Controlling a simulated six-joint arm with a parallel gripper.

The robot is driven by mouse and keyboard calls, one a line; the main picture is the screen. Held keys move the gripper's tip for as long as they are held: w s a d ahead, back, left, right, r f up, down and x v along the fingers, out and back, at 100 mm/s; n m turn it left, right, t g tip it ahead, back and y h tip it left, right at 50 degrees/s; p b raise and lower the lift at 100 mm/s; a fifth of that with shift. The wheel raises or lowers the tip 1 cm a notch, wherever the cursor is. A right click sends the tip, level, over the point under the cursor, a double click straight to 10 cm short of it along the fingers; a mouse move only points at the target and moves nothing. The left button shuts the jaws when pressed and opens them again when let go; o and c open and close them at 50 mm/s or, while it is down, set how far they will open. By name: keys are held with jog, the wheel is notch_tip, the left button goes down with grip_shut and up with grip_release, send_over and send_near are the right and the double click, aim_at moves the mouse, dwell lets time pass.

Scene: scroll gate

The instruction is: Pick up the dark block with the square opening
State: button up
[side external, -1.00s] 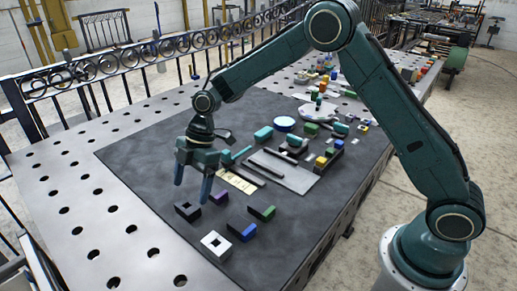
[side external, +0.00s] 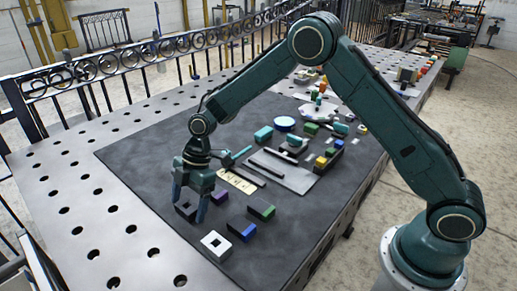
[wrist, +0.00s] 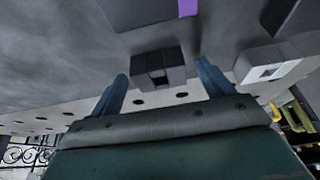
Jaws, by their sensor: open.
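The dark block with the square opening (side external: 186,211) lies on the dark mat, partly hidden behind my gripper in the side view. In the wrist view the dark block (wrist: 158,67) shows between and just beyond the two fingertips, with its opening visible. My gripper (side external: 187,216) points down over the block, its fingers apart on either side of it. The wrist view shows the same open gripper (wrist: 161,68) with nothing held. I cannot tell whether a finger touches the block.
A white block with a square opening (side external: 215,243) lies nearby at the front. A purple-ended dark block (side external: 219,198), a blue-ended block (side external: 243,231) and a green-ended block (side external: 262,211) lie to the right. The mat (side external: 140,160) is clear on the left.

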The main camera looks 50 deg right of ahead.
jog(key=shift+r, duration=0.1)
jog(key=c, duration=1.4)
jog(key=shift+c, duration=0.2)
notch_tip(320, 180, up, 20)
